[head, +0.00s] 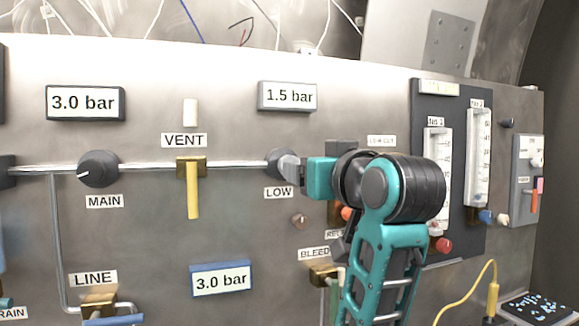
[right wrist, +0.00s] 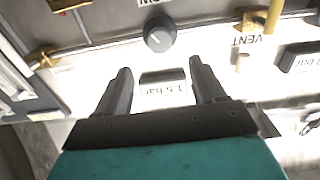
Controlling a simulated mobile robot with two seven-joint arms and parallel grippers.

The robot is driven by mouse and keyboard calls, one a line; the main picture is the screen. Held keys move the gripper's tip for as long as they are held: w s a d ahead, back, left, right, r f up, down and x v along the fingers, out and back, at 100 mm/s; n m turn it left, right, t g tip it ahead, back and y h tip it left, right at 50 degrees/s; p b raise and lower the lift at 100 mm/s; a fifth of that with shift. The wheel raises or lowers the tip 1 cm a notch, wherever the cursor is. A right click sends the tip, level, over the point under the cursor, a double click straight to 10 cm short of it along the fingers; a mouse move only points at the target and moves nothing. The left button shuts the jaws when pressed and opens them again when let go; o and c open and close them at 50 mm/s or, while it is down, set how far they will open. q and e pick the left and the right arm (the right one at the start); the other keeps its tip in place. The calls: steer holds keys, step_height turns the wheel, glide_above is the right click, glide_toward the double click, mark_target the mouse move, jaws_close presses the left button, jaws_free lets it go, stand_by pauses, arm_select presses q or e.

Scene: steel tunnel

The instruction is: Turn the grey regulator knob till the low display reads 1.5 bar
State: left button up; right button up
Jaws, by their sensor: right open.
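The grey LOW regulator knob (head: 272,160) sits on the pipe at the middle of the panel, partly covered by my right gripper in the head view. In the right wrist view the knob (right wrist: 160,39) is whole, just beyond the fingertips. The low display (head: 288,96) above it reads 1.5 bar; it also shows between my fingers in the right wrist view (right wrist: 163,84). My right gripper (right wrist: 161,68) is open and empty, its fingers pointing toward the knob and apart from it. My left gripper is in neither view.
The MAIN knob (head: 98,168) and a 3.0 bar display (head: 85,103) are at left. The yellow VENT lever (head: 193,190) hangs down left of the LOW knob. A lower display (head: 221,280) reads 3.0 bar. Flow tubes (head: 478,158) stand at right.

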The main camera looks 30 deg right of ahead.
steer(key=x, duration=1)
steer(key=shift+p, duration=0.45)
steer(key=shift+w, duration=0.1)
steer(key=c, duration=1.1)
steer(key=shift+o, duration=0.2)
steer(key=shift+m, duration=0.6)
steer(key=o, duration=1.1)
steer(key=shift+c, duration=0.2)
